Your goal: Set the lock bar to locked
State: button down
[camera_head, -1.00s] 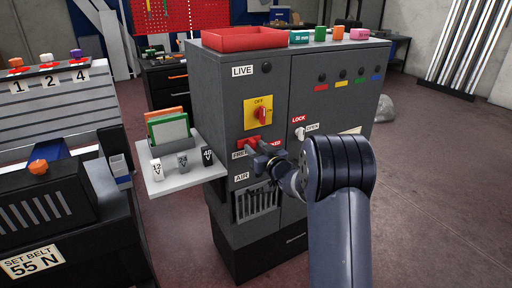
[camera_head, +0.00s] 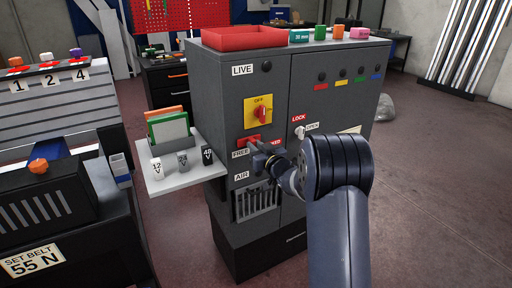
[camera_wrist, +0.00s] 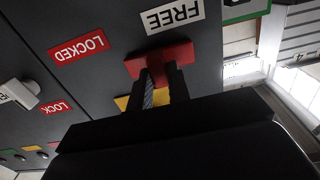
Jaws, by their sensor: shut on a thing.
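The lock bar is a red bar on the grey cabinet front, at the FREE label (camera_head: 241,153) in the head view. In the wrist view the red lock bar (camera_wrist: 178,58) lies beside the FREE label (camera_wrist: 172,17), away from the red LOCKED label (camera_wrist: 77,45). My gripper (camera_head: 256,146) reaches to the bar from the right. In the wrist view its two dark fingers (camera_wrist: 161,80) are shut on the bar, a small gap between them. The fingers hide part of the bar. My arm covers part of the LOCKED label in the head view.
A yellow switch plate with a red knob (camera_head: 262,113) sits above the bar. A white LOCK/OPEN knob (camera_head: 300,132) is to the right. A vent grille (camera_head: 257,203) lies below.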

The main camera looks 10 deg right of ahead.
jog(key=d, duration=0.1)
jog(key=w+d+p, duration=0.1)
jog(key=d, duration=0.3)
jog(key=shift+w+d, duration=0.25)
jog(key=shift+w, duration=0.1)
jog(key=c, duration=1.3)
grip_release()
jog(key=v, duration=1)
jog(key=shift+s+b, duration=0.4)
